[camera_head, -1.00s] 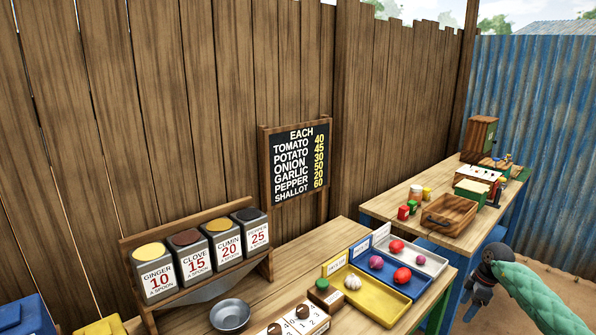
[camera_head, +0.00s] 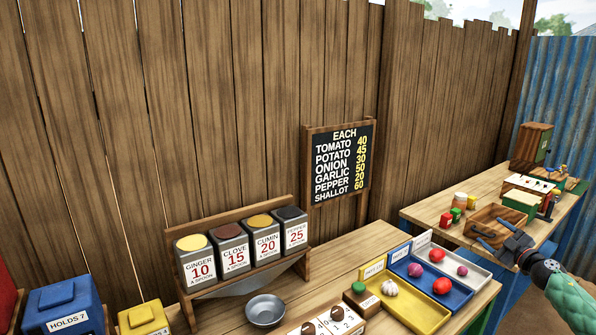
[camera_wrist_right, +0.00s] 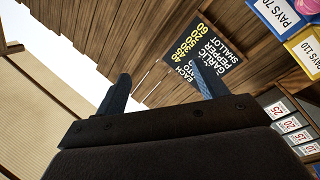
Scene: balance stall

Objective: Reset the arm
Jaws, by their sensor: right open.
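My right gripper (camera_head: 499,245) shows at the right of the head view, on a green-sleeved arm coming in from the lower right. It is open and empty, raised in front of the far table's wooden tray (camera_head: 482,228) as seen from the head. In the right wrist view its two fingers (camera_wrist_right: 162,88) stand apart with nothing between them. Beyond them that view shows the fence and the price board (camera_wrist_right: 205,55) upside down. My left gripper is in neither view.
The near table (camera_head: 345,262) bears a spice rack (camera_head: 240,255), a metal bowl (camera_head: 265,310), and yellow, blue (camera_head: 458,299) and white trays with vegetables. A blue box (camera_head: 62,308) and a yellow box (camera_head: 143,318) stand at lower left. Jars and boxes stand on the far table (camera_head: 420,212).

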